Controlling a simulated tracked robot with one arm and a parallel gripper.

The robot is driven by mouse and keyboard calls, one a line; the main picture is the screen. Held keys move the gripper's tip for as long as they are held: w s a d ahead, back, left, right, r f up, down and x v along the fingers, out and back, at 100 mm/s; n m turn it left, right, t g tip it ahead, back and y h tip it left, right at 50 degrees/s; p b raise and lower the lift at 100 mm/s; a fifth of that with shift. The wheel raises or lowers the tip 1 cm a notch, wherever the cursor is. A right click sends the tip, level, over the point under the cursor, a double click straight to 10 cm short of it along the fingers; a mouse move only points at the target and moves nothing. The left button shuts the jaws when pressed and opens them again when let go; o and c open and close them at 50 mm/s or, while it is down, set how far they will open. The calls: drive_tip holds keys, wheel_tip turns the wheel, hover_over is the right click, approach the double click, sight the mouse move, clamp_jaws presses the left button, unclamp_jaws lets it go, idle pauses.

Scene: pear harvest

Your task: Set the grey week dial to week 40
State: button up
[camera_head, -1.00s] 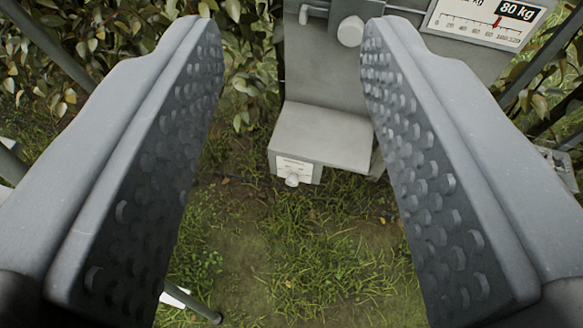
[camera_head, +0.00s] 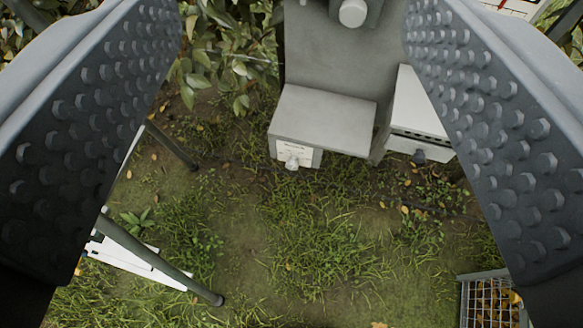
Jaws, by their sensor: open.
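A small light grey knob (camera_head: 291,162) sticks out from a white label plate (camera_head: 298,150) on the front of a grey box (camera_head: 325,118). It may be the week dial; the print on the plate is too small to read. A second, dark knob (camera_head: 419,156) is on the front of a white-topped unit (camera_head: 412,112) to the right. My gripper (camera_head: 293,30) is open and empty, with one studded finger on each side of the picture. The light knob is between the fingers in the picture, below their tips and apart from them.
A grey upright panel (camera_head: 345,60) rises behind the box, with a round knob (camera_head: 352,12) at the top. A wire crate (camera_head: 490,302) holding yellowish things is at lower right. Dark poles (camera_head: 160,262) and white pieces stand at left. Leafy branches (camera_head: 225,50) are upper left. Grass lies below.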

sight(291, 168)
drive_tip(key=w+a+f+m+t+b, duration=0.1)
drive_tip(key=w+a+f+b, duration=0.2)
drive_tip(key=w+f, duration=0.65)
drive_tip(key=w+a+f+y+b, duration=0.1)
drive_tip(key=w+a+f+b, duration=0.15)
drive_tip(key=w+f, duration=0.75)
drive_tip(key=w+a+f+m+t+b, duration=0.1)
drive_tip(key=w+a+f+b, duration=0.3)
drive_tip(key=f, duration=1.1)
wheel_tip(291, 168, down, 25)
drive_tip(key=w+d+m+h+b, duration=0.2)
drive_tip(key=h+b, duration=0.2)
drive_tip(key=s+d+f+h+b, duration=0.1)
drive_tip(key=s+f+h+b, duration=0.15)
drive_tip(key=f, duration=0.55)
drive_tip(key=s+d+f+h+b, duration=0.1)
drive_tip(key=s+d+f, duration=0.15)
drive_tip(key=f, duration=0.55)
drive_tip(key=x, duration=0.4)
drive_tip(key=b+x, duration=0.1)
drive_tip(key=x, duration=0.3)
drive_tip(key=b+x, duration=0.1)
drive_tip(key=x, duration=0.3)
drive_tip(key=shift+w+a+f, duration=0.3)
drive_tip(key=shift+f, duration=0.05)
drive_tip(key=c, duration=1)
